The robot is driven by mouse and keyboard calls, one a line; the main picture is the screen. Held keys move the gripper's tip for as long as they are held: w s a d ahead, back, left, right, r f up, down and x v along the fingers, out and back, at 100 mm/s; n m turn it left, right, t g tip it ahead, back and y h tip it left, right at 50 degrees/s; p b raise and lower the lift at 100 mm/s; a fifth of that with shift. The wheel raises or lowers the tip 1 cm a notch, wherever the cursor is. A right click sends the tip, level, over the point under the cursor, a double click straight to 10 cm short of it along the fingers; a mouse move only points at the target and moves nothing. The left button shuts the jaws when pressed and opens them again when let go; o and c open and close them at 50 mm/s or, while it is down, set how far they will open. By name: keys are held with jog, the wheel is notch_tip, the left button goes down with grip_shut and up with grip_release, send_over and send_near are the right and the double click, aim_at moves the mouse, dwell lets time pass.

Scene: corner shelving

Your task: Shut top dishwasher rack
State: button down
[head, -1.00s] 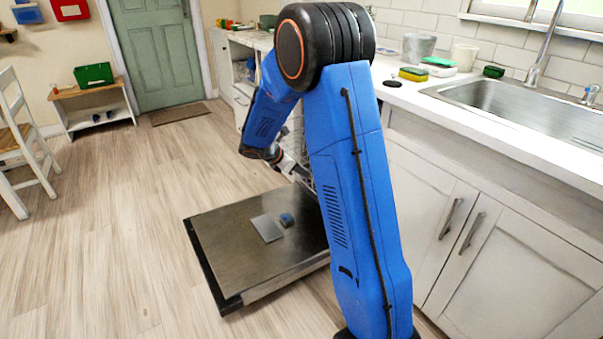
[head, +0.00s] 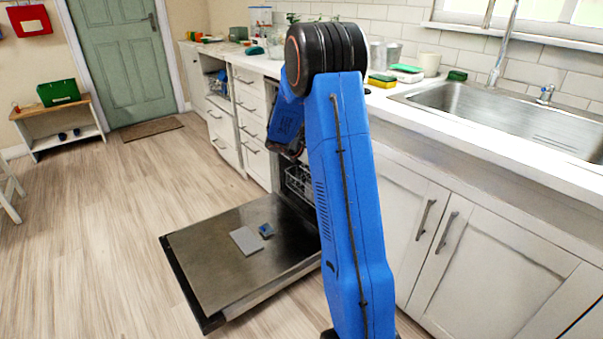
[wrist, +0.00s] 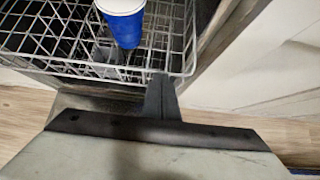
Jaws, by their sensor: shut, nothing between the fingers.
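The top dishwasher rack (wrist: 60,40) is a light wire basket with a blue and white cup (wrist: 123,22) standing in it. Part of the rack (head: 299,182) shows in the head view, behind my arm at the dishwasher opening. My gripper (wrist: 160,90) is shut and empty, its fingertips at the rack's front edge in the wrist view. I cannot tell whether they touch it. My arm hides the gripper in the head view. The dishwasher door (head: 200,262) is folded down flat, low over the floor.
A grey flat piece (head: 246,241) and a small blue block (head: 266,230) lie on the open door. Cabinets (head: 480,250) stand to the right and drawers (head: 252,125) beyond the dishwasher. The wooden floor (head: 80,230) to the left is clear.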

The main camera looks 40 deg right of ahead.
jog(key=d, duration=1)
jog(key=shift+w+d, duration=0.15)
jog(key=shift+d, duration=0.75)
jog(key=shift+d+r, duration=0.1)
